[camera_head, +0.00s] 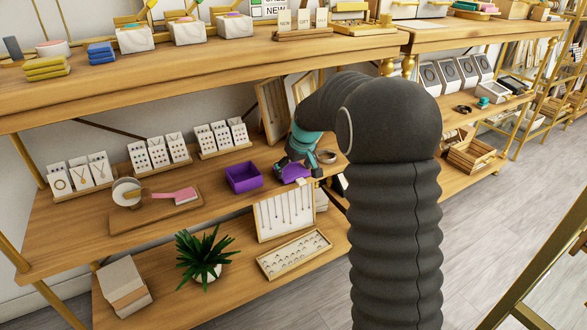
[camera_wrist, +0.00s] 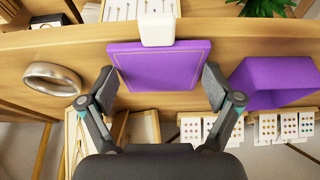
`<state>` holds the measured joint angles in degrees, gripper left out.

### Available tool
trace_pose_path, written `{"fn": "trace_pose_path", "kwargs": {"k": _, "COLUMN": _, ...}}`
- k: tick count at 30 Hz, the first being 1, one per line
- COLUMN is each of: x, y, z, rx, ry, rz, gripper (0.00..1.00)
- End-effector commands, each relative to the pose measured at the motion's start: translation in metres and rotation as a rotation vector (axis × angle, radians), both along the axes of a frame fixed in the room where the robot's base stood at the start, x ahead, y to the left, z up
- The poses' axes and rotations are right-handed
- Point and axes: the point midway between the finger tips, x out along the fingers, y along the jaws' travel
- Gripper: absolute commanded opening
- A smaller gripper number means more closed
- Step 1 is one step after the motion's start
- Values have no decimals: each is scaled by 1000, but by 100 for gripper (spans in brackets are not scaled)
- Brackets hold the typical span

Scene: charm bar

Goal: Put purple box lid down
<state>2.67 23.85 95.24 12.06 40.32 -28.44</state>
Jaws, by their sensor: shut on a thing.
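A purple box lid (camera_wrist: 160,68) is between the two fingers of my gripper (camera_wrist: 158,90) in the wrist view. The lid is flat, with a thin gold line near its edge and a white block (camera_wrist: 157,30) at its far edge. In the head view the lid (camera_head: 294,173) is partly hidden by my gripper (camera_head: 296,165). The open purple box (camera_head: 243,177) stands on the middle shelf just left of the lid, apart from it. In the wrist view the box (camera_wrist: 272,82) is to the right of my gripper.
A silver ring-shaped object (camera_wrist: 52,78) lies left of the lid in the wrist view. A necklace display (camera_head: 284,212) stands below on the lower shelf. Earring cards (camera_head: 221,136) stand behind the box, and a wooden board (camera_head: 155,209) lies to its left.

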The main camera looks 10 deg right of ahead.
Motion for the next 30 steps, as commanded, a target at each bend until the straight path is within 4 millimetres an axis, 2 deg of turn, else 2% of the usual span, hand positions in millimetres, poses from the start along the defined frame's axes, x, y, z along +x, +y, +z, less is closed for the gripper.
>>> {"fn": "trace_pose_path", "kwargs": {"k": 6, "x": 0, "y": 0, "z": -4, "rx": 0, "ry": 0, "rz": 0, "gripper": 52}}
{"fn": "trace_pose_path", "kwargs": {"k": 7, "x": 0, "y": 0, "z": -3, "rx": 0, "ry": 0, "rz": 0, "gripper": 94}}
{"fn": "trace_pose_path", "kwargs": {"k": 8, "x": 0, "y": 0, "z": -3, "rx": 0, "ry": 0, "rz": 0, "gripper": 100}}
{"fn": "trace_pose_path", "kwargs": {"k": 17, "x": 0, "y": 0, "z": -2, "rx": 0, "ry": 0, "rz": 0, "gripper": 100}}
{"fn": "trace_pose_path", "kwargs": {"k": 22, "x": -1, "y": -1, "z": 6, "rx": 0, "ry": -2, "rz": 0, "gripper": 100}}
{"fn": "trace_pose_path", "kwargs": {"k": 26, "x": -8, "y": -3, "z": 24, "rx": 0, "ry": -3, "rz": 0, "gripper": 100}}
{"fn": "trace_pose_path", "kwargs": {"k": 30, "x": -19, "y": -7, "z": 51, "rx": -1, "ry": -4, "rz": 0, "gripper": 100}}
